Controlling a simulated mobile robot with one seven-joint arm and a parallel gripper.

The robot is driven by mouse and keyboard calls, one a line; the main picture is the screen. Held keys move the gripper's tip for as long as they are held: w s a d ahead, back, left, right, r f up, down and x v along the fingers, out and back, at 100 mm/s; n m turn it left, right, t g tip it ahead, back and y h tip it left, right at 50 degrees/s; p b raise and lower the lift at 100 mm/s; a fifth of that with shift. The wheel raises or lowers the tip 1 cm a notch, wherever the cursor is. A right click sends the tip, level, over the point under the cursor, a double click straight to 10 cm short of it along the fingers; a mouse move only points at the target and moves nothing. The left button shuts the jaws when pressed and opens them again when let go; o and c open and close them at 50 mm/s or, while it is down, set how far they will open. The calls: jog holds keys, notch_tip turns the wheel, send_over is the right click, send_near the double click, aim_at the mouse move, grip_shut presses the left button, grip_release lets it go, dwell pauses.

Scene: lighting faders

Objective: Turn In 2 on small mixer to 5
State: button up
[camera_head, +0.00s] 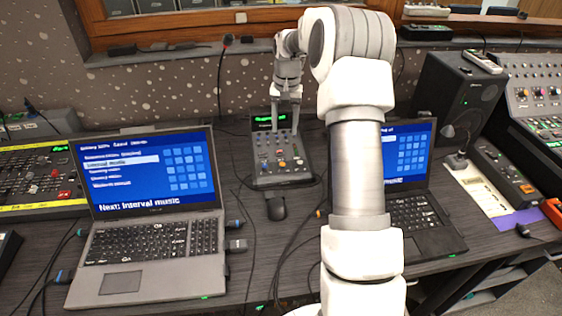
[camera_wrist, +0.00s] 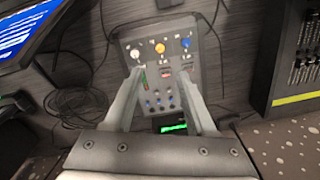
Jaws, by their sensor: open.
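The small mixer (camera_head: 259,152) is a grey box with a green-lit display, standing at the back of the desk between two laptops. In the wrist view the mixer (camera_wrist: 198,60) shows a row of three larger knobs: white (camera_wrist: 134,53), orange (camera_wrist: 160,47) and blue (camera_wrist: 186,42). The labels are too small to read, so I cannot tell which knob is In 2. My gripper (camera_head: 286,128) is open and empty over the mixer; in the wrist view its fingers (camera_wrist: 160,74) reach down over the panel, pointing toward the knob row.
A mouse (camera_head: 276,206) lies in front of the mixer, with loose cables around it. The left laptop (camera_head: 121,282) and right laptop (camera_head: 424,241) flank it; my arm partly hides the right one. A black speaker (camera_head: 449,95) and larger mixing desks stand at the sides.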

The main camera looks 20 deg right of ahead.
aim_at(283, 164)
jog(key=f, duration=0.7)
jog(key=f+b, duration=0.1)
jog(key=f, duration=0.6)
jog(key=shift+w+a, duration=0.15)
jog(key=shift+a, duration=0.05)
grip_shut()
